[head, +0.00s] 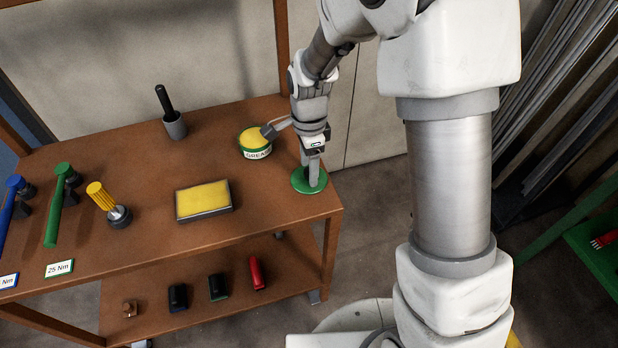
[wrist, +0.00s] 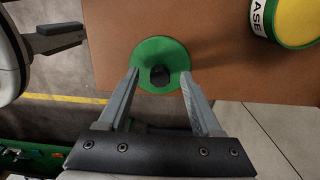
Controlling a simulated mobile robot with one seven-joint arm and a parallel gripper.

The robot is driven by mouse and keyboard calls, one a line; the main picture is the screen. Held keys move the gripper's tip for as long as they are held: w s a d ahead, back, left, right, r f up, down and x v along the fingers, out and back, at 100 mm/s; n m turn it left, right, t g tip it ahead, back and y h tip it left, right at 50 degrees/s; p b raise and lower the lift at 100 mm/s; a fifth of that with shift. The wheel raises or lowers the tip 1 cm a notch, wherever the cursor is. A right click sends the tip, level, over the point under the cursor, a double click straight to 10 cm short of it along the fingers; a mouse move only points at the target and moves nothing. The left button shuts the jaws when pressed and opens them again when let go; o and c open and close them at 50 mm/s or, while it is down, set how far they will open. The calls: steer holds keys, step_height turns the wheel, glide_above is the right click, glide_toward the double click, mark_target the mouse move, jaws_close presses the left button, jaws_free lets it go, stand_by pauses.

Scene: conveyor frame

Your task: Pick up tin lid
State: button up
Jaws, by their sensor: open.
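The tin lid (head: 309,181) is a round green disc lying flat near the right end of the brown table top. In the wrist view the lid (wrist: 162,52) shows a dark knob (wrist: 159,76) at its middle. My gripper (head: 313,178) points down over the lid. In the wrist view my open gripper (wrist: 162,85) has one finger on each side of the knob, with gaps between. I cannot tell whether the fingertips touch the lid. Part of the lid is hidden behind my gripper in the head view.
The yellow-topped grease tin (head: 255,143) stands close by, behind and left of the lid, with a grey tool against it. A yellow sponge-like block (head: 203,200) lies further left. A dark cup (head: 174,126) holds a black handle. The table's right edge is near the lid.

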steer(key=shift+f, duration=0.3)
jaws_close()
steer(key=shift+r, duration=0.1)
